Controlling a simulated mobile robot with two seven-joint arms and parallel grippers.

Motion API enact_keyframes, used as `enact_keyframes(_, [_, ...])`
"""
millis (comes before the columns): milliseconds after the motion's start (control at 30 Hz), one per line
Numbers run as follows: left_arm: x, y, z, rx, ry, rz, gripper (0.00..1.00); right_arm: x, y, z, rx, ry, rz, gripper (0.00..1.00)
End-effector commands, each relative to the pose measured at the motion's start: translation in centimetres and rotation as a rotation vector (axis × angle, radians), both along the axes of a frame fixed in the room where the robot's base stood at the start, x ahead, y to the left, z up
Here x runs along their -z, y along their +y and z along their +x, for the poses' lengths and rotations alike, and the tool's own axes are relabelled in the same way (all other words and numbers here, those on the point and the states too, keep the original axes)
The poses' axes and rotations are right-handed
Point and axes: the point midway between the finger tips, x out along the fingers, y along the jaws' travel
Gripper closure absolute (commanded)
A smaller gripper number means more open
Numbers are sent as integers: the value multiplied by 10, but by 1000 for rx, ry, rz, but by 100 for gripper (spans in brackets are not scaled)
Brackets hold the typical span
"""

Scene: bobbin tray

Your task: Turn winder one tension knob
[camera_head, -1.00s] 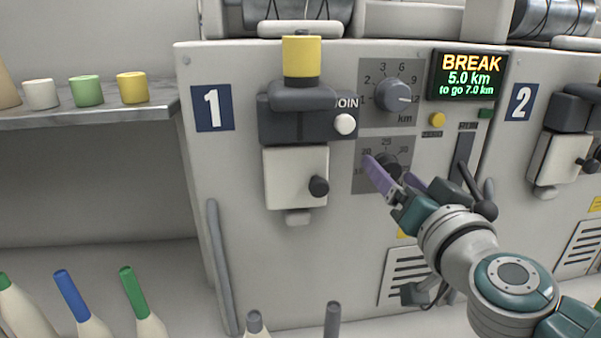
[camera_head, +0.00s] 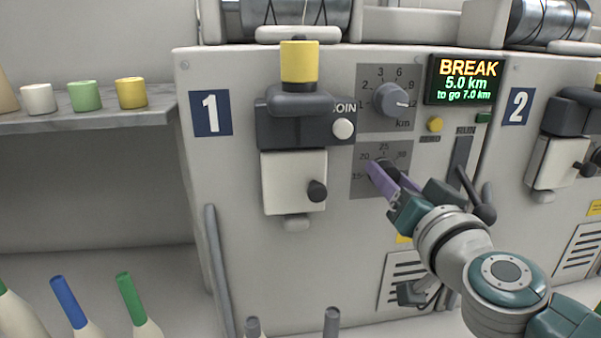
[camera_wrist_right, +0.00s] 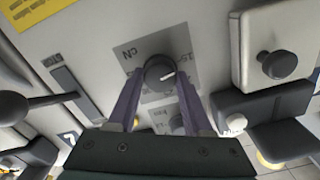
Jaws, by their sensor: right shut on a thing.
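The tension knob (camera_head: 390,167) is a dark round knob on a grey dial plate (camera_head: 359,187) with numbers around it, low on the front of winder one. In the right wrist view the knob (camera_wrist_right: 158,71) shows a white pointer line. My right gripper (camera_head: 386,174) has its purple fingers on either side of the knob and is shut on it. The fingers hide part of the knob in the head view. My left gripper is not in view.
Above is a larger grey km knob (camera_head: 390,100), with a display (camera_head: 465,79) reading BREAK to its right. A yellow button (camera_head: 435,124) and a lever slot (camera_head: 460,158) lie to the right. A cream block with a black knob (camera_head: 317,191) is to the left.

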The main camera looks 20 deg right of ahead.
Motion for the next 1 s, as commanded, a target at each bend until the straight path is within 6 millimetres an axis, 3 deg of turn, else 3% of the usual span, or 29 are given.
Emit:
enact_keyframes(467, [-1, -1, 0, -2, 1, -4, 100, 0, 0, 0, 0, -13, 54, 100])
enact_keyframes(1000, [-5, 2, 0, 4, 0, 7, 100, 1, -1, 0, 0, -112, 468, 100])
